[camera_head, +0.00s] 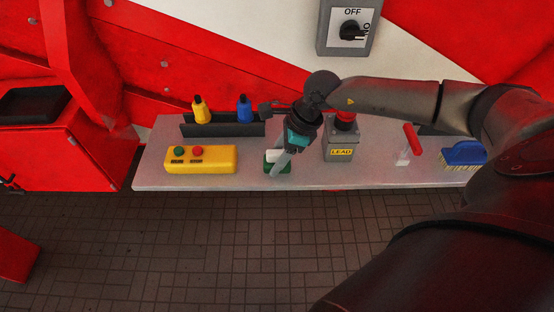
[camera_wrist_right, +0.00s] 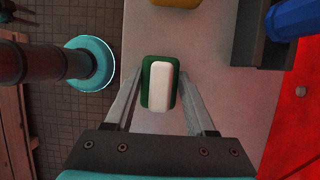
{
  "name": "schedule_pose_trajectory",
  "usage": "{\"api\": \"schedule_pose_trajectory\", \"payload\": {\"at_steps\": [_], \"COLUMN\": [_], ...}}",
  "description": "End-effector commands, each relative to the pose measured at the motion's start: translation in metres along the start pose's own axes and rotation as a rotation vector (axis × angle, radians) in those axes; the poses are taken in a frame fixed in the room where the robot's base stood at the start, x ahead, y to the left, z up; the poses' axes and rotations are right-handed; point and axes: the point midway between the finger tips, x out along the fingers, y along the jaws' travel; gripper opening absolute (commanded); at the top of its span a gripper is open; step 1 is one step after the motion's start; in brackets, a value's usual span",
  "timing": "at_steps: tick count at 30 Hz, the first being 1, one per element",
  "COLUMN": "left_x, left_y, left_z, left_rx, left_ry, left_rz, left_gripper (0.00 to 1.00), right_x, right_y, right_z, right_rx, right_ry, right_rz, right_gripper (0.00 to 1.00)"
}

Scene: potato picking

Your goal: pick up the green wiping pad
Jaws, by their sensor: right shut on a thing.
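The green wiping pad (camera_head: 286,168) with its white grip lies at the front edge of the light grey table (camera_head: 230,184), left of the LEAD box. My right gripper (camera_head: 279,161) reaches down over it and partly hides it. In the right wrist view, the pad (camera_wrist_right: 148,84) is between the two fingertips of my right gripper (camera_wrist_right: 162,85), one finger on each long side. The gripper is shut on the pad. Whether the pad is lifted off the table cannot be told. My left gripper is not in view.
A yellow button box (camera_head: 222,160) is left of the pad. A black holder (camera_head: 222,129) with yellow (camera_head: 201,112) and blue (camera_head: 243,110) bottles stands behind. The grey LEAD box (camera_head: 341,142) is close right. A red-handled scraper (camera_head: 412,139) and blue brush (camera_head: 464,152) are further right.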

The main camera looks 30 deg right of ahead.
Motion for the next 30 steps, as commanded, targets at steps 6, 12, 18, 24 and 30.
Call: {"api": "schedule_pose_trajectory", "payload": {"at_steps": [6, 12, 18, 24, 30], "left_x": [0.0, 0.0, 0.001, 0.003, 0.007], "left_y": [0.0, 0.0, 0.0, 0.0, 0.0], "left_z": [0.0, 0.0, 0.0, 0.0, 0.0], "left_rx": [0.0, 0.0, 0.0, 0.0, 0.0], "left_ry": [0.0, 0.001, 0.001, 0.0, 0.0], "left_rz": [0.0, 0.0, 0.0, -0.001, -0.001], "left_gripper": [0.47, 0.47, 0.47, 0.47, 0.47], "right_x": [0.0, -0.001, -0.014, -0.051, -0.106], "right_y": [0.0, 0.0, -0.001, -0.002, -0.002], "right_z": [0.0, 0.001, 0.006, 0.022, 0.045], "right_rx": [0.0, 0.0, 0.0, -0.004, -0.004], "right_ry": [-0.001, -0.001, -0.002, -0.003, -0.005], "right_rz": [-0.001, -0.001, -0.002, -0.007, -0.008], "right_gripper": [0.01, 0.01, 0.01, 0.01, 0.01]}}
